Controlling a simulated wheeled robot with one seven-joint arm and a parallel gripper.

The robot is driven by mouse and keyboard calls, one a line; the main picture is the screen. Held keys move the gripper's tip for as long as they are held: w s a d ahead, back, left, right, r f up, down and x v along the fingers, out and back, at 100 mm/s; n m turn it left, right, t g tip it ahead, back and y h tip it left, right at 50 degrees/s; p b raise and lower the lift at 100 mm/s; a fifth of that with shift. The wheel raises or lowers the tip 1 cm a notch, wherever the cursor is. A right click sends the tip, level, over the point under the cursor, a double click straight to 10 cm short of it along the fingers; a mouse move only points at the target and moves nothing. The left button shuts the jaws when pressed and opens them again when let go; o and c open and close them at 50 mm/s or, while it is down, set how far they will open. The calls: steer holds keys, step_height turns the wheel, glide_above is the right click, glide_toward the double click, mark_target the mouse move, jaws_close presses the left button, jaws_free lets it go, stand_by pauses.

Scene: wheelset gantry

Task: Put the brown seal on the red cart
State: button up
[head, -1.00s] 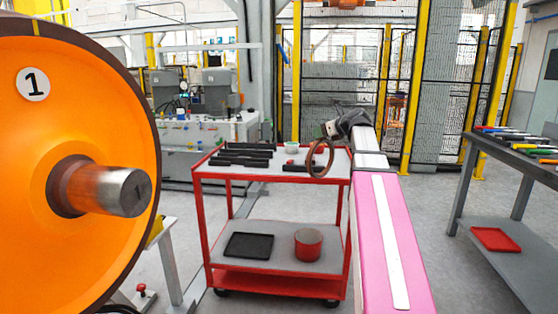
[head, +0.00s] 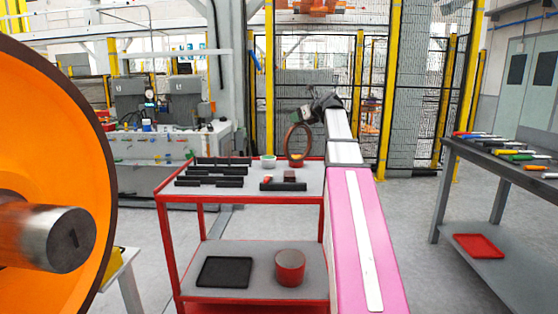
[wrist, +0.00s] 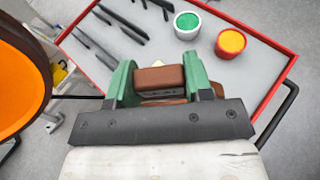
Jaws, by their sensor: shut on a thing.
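The brown seal (head: 287,140) is a ring hanging upright from my gripper (head: 304,114) in the head view. My gripper is shut on it. The red cart (head: 240,198) has a grey top and a lower shelf. The seal is over the far right part of its top, its lower edge overlapping a cup in the picture. The cart's red rim (wrist: 262,38) also shows in the wrist view.
Several black bars (head: 215,182) lie on the cart top's left side. A white-green cup (head: 268,162) and a red-yellow cup (wrist: 231,42) stand at its back. A large orange wheel (head: 50,130) is at left, a grey bench (head: 500,160) at right.

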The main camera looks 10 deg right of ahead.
steer(key=w+d+f, duration=0.3)
steer(key=d+f, duration=0.7)
steer(key=shift+d+f, duration=0.15)
steer(key=shift+f, duration=0.1)
steer(key=shift+f, duration=0.1)
steer(key=o, duration=1)
steer(key=v, duration=1.2)
steer(key=shift+s, duration=0.1)
